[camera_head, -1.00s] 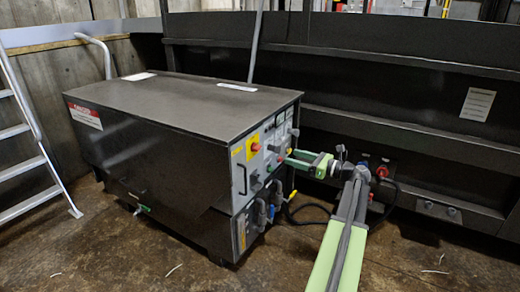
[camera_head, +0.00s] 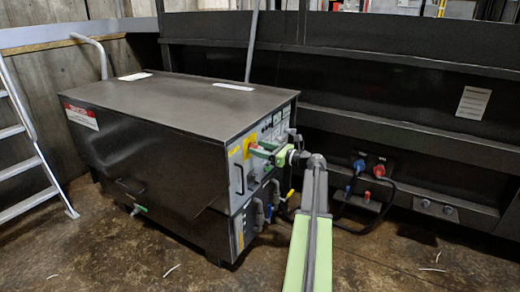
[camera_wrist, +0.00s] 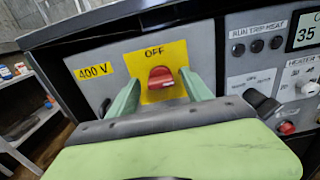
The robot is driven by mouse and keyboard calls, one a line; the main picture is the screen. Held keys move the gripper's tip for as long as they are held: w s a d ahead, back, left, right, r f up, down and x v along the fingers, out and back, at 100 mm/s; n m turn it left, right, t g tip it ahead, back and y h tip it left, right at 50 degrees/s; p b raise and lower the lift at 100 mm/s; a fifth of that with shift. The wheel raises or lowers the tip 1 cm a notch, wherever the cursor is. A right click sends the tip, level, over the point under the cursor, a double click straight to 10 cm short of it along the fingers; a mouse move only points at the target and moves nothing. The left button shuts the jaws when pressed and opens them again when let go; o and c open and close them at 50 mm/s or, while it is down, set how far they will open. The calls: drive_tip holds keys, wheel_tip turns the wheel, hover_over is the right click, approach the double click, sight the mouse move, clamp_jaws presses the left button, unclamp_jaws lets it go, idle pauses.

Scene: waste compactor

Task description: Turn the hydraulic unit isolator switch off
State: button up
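The isolator switch is a red rotary knob (camera_wrist: 161,77) on a yellow plate (camera_wrist: 172,53) marked OFF, on the grey end panel of the dark hydraulic unit. In the head view the yellow plate (camera_head: 246,148) shows just beyond my fingertips. My gripper (camera_wrist: 160,88) points at the switch, with one green finger on each side of the red knob and gaps visible between. It is open and holds nothing.
A 400 V label (camera_wrist: 93,71) is left of the switch. Indicator lamps (camera_wrist: 257,45), a display (camera_wrist: 306,32) and a black handle (camera_wrist: 262,102) are to the right. Below hang pipes and valves. A dark wall with sockets (camera_head: 367,167) stands right; a ladder (camera_head: 35,150) is at left.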

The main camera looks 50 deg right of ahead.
drive_tip(key=c, duration=1.2)
drive_tip(key=shift+d, duration=0.15)
clamp_jaws()
